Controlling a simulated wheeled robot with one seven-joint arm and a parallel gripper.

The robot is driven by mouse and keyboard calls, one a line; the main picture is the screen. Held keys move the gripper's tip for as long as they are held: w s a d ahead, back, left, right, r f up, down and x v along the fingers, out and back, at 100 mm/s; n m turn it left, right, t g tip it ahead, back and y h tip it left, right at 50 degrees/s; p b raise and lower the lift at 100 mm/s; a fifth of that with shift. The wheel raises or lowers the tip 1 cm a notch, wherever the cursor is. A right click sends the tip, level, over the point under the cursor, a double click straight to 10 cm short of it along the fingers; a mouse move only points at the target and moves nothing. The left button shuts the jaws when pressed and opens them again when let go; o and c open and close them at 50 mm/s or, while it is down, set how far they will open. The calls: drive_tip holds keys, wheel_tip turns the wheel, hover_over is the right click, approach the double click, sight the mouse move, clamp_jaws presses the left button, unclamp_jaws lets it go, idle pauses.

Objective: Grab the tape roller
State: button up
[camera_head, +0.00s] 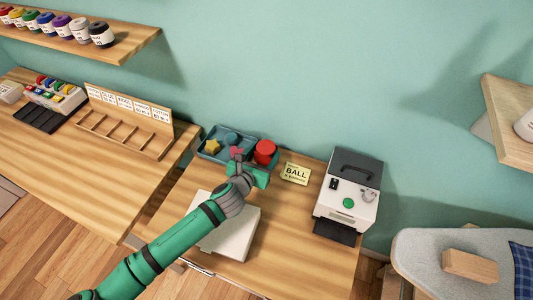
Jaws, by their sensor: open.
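I cannot pick out the tape roller with certainty. My gripper (243,160) is open at the front edge of a blue-grey tray (205,153). The tray holds a yellow star (212,146), a blue piece (231,138) and a red round piece (265,151). A smaller pinkish-red piece (236,152) shows right by the gripper. My arm and gripper hide part of the tray's front. Whether the fingers touch anything is too small to tell.
A white slab (232,236) lies under my arm. A yellow "BALL" card (295,173) and a white machine (348,196) stand to the right. A wooden rack (130,125) is on the left table. Shelves hang at upper left (80,40) and right (515,115).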

drive_tip(key=shift+x, duration=3.1)
drive_tip(key=shift+d, duration=0.1)
drive_tip(key=c, duration=0.9)
drive_tip(key=shift+r, duration=0.1)
